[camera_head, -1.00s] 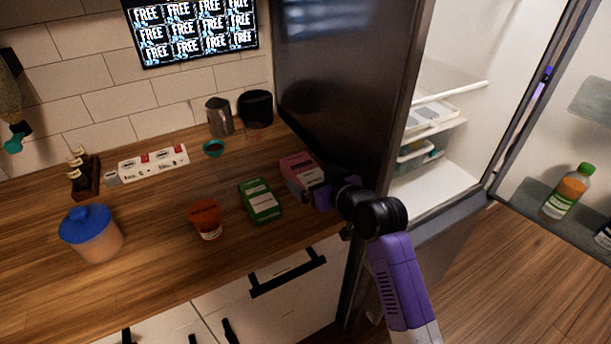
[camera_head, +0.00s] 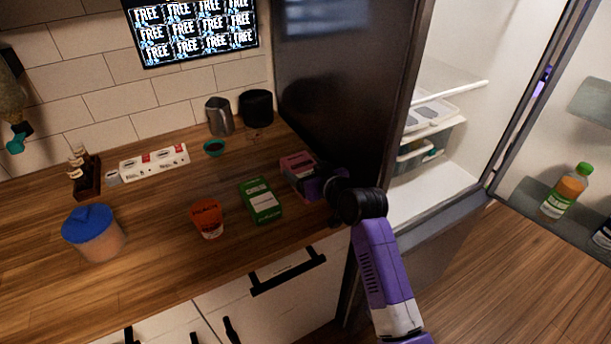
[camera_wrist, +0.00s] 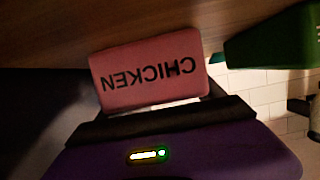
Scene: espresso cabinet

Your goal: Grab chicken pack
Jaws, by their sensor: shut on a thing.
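The chicken pack (camera_head: 296,170) is a pink-red block lying on the wooden counter beside the fridge's dark side. In the wrist view the chicken pack (camera_wrist: 150,70) shows the word CHICKEN upside down. My gripper (camera_head: 314,184) reaches in from the right, low at the counter, and is shut on the pack. In the wrist view my gripper (camera_wrist: 160,112) shows as a dark edge at the pack's near side; its fingertips are mostly hidden.
An orange cup (camera_head: 207,217) and a blue-lidded jar (camera_head: 93,234) stand further left. The open fridge (camera_head: 440,190) is at right.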

